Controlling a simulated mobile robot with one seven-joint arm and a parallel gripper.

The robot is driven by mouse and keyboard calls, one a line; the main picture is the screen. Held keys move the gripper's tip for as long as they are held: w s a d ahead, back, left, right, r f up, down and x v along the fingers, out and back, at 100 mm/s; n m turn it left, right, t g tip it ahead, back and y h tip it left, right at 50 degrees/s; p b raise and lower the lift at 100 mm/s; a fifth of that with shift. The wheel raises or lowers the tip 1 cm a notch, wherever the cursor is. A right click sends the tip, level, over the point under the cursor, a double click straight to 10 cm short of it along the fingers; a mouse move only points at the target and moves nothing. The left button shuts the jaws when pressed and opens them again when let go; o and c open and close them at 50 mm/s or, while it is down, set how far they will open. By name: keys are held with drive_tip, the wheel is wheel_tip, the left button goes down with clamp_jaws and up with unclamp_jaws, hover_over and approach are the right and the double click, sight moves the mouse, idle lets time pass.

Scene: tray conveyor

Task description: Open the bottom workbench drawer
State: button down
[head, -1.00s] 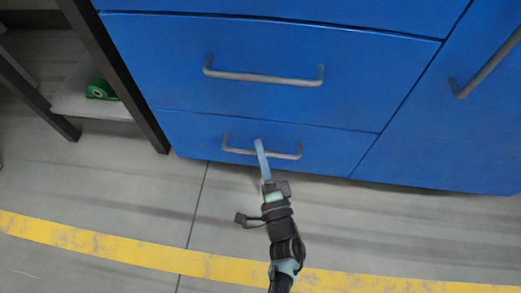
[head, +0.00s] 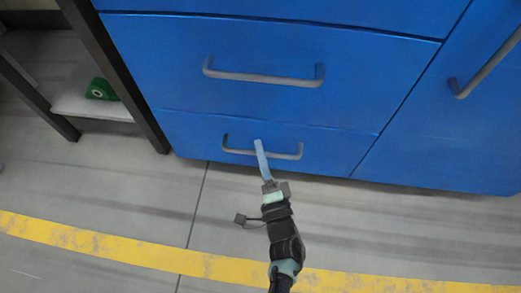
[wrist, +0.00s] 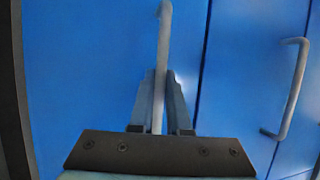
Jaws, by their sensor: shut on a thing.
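The bottom drawer (head: 190,130) is the lowest blue front of the workbench. It looks flush with the front around it, with no visible gap. Its grey bar handle (head: 290,156) runs across the upper part of the drawer front. My gripper (head: 259,146) reaches up from below and is shut on the middle of this handle. In the wrist view, the handle (wrist: 165,30) passes between the two fingers of my gripper (wrist: 160,85). The fingers hide part of the handle.
A larger drawer with its own handle (head: 265,78) is above. A blue door with a handle (head: 487,66) is at right. A dark table leg (head: 118,80) and a shelf with a green object (head: 101,89) stand at left. The floor in front is clear, with a yellow stripe (head: 110,247).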

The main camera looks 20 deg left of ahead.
drive_tip(key=s+d+p, duration=0.2)
drive_tip(key=s+d, duration=0.1)
drive_tip(key=s, duration=0.7)
drive_tip(key=s+d+p, duration=0.2)
drive_tip(key=s+d, duration=0.1)
drive_tip(key=s, duration=0.7)
drive_tip(key=s+d+p, duration=0.2)
drive_tip(key=s+p, duration=0.1)
drive_tip(key=s, duration=0.7)
drive_tip(key=shift+s+d, duration=0.15)
drive_tip(key=shift+d, duration=0.25)
drive_tip(key=c, duration=0.9)
unclamp_jaws()
drive_tip(key=shift+s, duration=0.1)
drive_tip(key=shift+b+v, duration=0.3)
drive_tip(key=shift+v, duration=6.1)
